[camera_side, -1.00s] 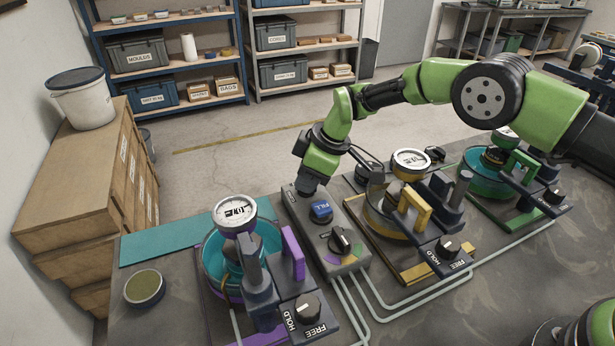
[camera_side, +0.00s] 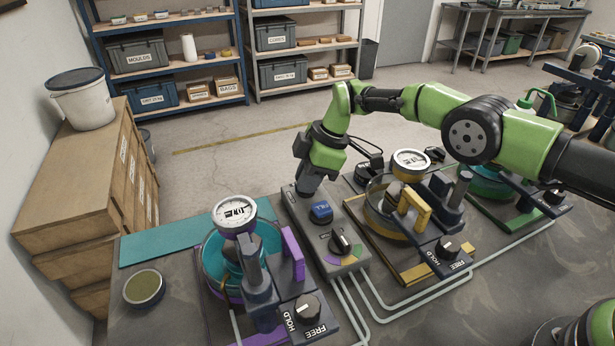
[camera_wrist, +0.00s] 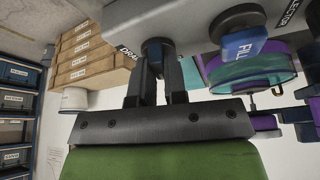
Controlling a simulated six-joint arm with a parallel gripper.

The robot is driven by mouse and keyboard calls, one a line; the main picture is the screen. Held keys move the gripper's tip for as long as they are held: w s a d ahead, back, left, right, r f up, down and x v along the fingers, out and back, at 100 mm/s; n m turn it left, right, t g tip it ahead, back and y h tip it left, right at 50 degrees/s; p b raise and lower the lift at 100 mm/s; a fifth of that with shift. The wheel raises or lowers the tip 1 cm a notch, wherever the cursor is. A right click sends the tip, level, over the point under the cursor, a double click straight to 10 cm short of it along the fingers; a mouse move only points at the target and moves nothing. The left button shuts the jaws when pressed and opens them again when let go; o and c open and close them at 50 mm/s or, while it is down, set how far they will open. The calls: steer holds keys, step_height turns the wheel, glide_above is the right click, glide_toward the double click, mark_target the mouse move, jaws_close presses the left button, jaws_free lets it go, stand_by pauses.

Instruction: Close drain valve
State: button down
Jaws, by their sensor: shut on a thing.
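The drain valve (camera_wrist: 158,48) shows in the wrist view as a dark blue handle beside a partly hidden "DRAIN" label, on the grey control box (camera_wrist: 190,22). My gripper (camera_wrist: 158,75) is shut on this handle, with one finger on each side. In the side view my gripper (camera_side: 305,188) reaches down to the far left end of the control box (camera_side: 345,262). My wrist and fingers hide the valve there, so its exact angle cannot be told.
The blue FILL handle (camera_side: 321,210) and the black selector knob (camera_side: 341,241) stand nearer on the box. A purple-handled station (camera_side: 293,252) is to the left and a yellow-handled one (camera_side: 415,212) to the right. A green station (camera_side: 490,185) is partly behind my arm.

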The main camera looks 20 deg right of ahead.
steer(key=shift+s+d+f, duration=0.1)
steer(key=shift+d+f, duration=0.05)
steer(key=shift+f, duration=0.1)
steer(key=c, duration=1.2)
jaws_free()
steer(key=shift+o, duration=0.2)
steer(key=shift+r, duration=0.1)
steer(key=shift+d+r, duration=0.15)
steer(key=shift+r, duration=0.6)
steer(key=v, duration=1)
steer(key=shift+r, duration=0.2)
steer(key=shift+o, duration=0.4)
steer(key=shift+d, duration=0.15)
